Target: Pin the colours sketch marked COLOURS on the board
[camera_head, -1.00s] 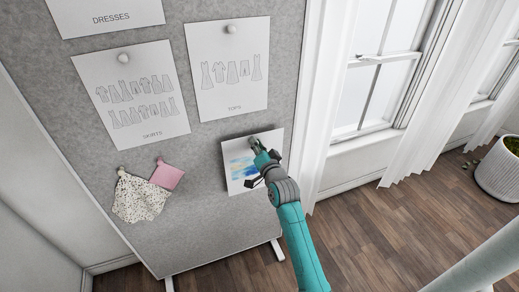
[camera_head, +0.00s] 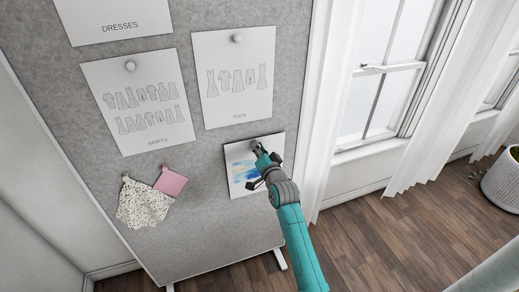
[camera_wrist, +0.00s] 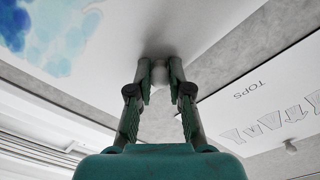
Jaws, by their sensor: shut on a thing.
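The colours sketch (camera_head: 240,176) is a white sheet with blue and tan watercolour patches, at the lower right of the grey board (camera_head: 215,222), below the TOPS sheet. Its COLOURS label does not show. My gripper (camera_head: 256,147) is at the sheet's top middle, shut on a white round pin (camera_wrist: 160,74). In the wrist view, both fingers close on the pin against the sheet (camera_wrist: 135,30), and blue paint shows at upper left. I cannot tell whether the sheet lies flush on the board.
The TOPS sheet (camera_head: 234,100), SKIRTS sheet (camera_head: 138,130) and DRESSES sheet (camera_head: 116,12) hang above and left. A speckled cloth (camera_head: 140,205) and a pink swatch (camera_head: 171,181) are pinned at lower left. A curtain (camera_head: 322,110) and window stand right of the board.

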